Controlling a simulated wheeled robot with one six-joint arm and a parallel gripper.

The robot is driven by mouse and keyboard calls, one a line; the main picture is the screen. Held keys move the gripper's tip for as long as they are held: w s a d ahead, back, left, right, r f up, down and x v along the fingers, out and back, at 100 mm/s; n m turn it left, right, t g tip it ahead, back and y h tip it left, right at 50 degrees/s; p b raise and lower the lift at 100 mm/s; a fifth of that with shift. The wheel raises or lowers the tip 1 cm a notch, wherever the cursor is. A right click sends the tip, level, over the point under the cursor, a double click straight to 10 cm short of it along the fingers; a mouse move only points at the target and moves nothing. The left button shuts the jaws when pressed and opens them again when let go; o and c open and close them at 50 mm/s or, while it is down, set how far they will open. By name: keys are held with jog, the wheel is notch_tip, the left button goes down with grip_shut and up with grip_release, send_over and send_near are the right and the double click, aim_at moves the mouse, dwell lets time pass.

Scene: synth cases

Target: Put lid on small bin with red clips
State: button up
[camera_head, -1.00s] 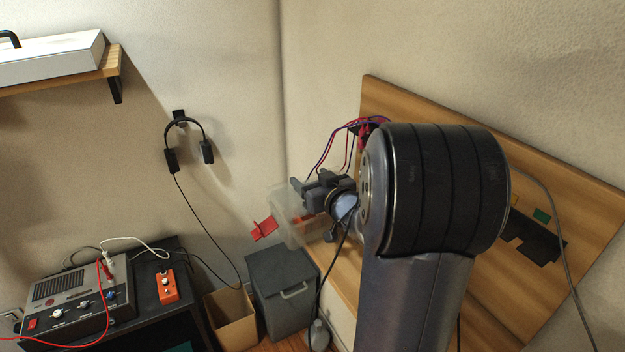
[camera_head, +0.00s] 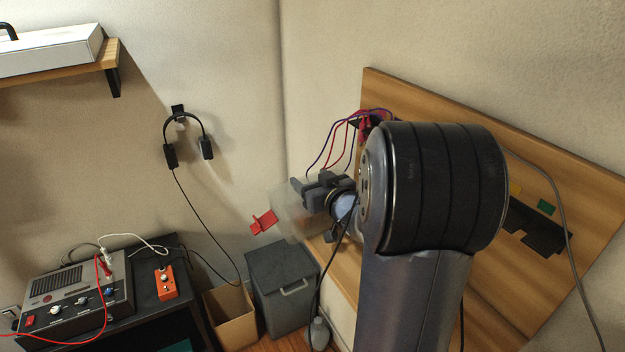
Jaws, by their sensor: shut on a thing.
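My gripper (camera_head: 308,192) is left of my large dark arm joint, over the far left end of the wooden table. It is shut on a pale see-through piece that looks like the lid (camera_head: 287,212); its fingertips are small and partly dark against it. A red clip (camera_head: 263,222) sticks out at the left of this clear plastic. The lid and the small bin overlap in this view, so I cannot tell their edges apart or whether they touch. My arm hides much of the area to the right.
A wooden table or board (camera_head: 400,100) lies behind and below my arm, with wires and a black part on it. A grey lidded bin (camera_head: 282,285) and an open cardboard box (camera_head: 230,315) stand on the floor below. Headphones (camera_head: 188,135) hang on the wall.

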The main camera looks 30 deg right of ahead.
jog(key=o, duration=1.1)
jog(key=s, duration=0.3)
jog(key=s+r, duration=0.1)
jog(key=s, duration=0.6)
jog(key=shift+s+d+r, duration=0.15)
jog(key=shift+s+r, duration=0.15)
jog(key=shift+s, duration=0.05)
jog(key=shift+w, duration=0.1)
